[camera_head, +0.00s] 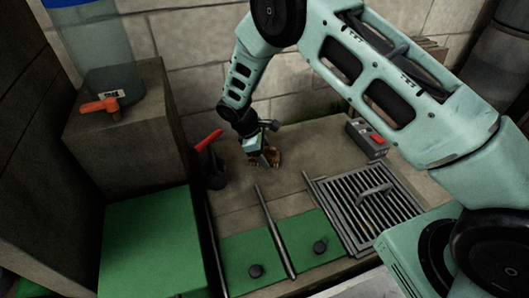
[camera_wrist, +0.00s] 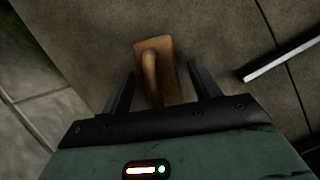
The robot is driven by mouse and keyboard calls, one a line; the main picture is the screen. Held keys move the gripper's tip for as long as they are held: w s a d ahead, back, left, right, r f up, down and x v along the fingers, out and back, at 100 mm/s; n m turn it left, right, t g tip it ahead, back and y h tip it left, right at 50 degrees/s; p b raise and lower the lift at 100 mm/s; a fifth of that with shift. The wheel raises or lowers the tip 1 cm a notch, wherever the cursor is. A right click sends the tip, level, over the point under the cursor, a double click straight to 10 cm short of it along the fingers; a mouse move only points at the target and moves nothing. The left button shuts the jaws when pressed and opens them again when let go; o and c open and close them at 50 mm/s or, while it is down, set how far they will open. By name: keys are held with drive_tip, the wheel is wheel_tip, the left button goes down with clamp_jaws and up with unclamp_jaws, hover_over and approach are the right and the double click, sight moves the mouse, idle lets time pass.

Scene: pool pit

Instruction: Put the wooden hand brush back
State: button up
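The wooden hand brush (camera_wrist: 168,82) lies on the concrete floor in the wrist view, a tan block with a raised, rounded wooden handle. In the head view it is a small brown shape (camera_head: 276,158) at my gripper, partly hidden by it. My gripper (camera_wrist: 160,70) is open, with one finger on each side of the brush's near end and a gap to both. In the head view my gripper (camera_head: 263,155) points down by the brush. I cannot tell the exact height of the fingers above the floor.
A black item with a red handle (camera_head: 208,140) stands left of my gripper. Green panels (camera_head: 305,230) with black knobs and a dark bar (camera_head: 275,230) lie in front. A concrete block (camera_head: 130,140) rises left.

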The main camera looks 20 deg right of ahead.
drive_tip(key=s+a+r+m+y+p, duration=0.1)
drive_tip(key=s+a+r+p, duration=0.25)
drive_tip(key=r, duration=0.65)
drive_tip(key=s+a+r+y+p, duration=0.1)
drive_tip(key=s+a+r+p, duration=0.3)
drive_tip(key=r, duration=0.6)
drive_tip(key=s+a+r+m+y, duration=0.2)
drive_tip(key=s+a+r, duration=0.1)
drive_tip(key=s+r, duration=0.45)
drive_tip(key=s+d+r+m, duration=0.1)
drive_tip(key=s+d+r, duration=0.1)
drive_tip(key=s, duration=0.7)
drive_tip(key=s+d+r+m+t+y, duration=0.1)
drive_tip(key=s+r, duration=0.3)
drive_tip(key=s, duration=0.5)
drive_tip(key=shift+s+d+m+b, duration=0.2)
drive_tip(key=shift+d+m+b, duration=0.15)
drive_tip(key=shift+d, duration=0.3)
drive_tip(key=shift+r, duration=0.1)
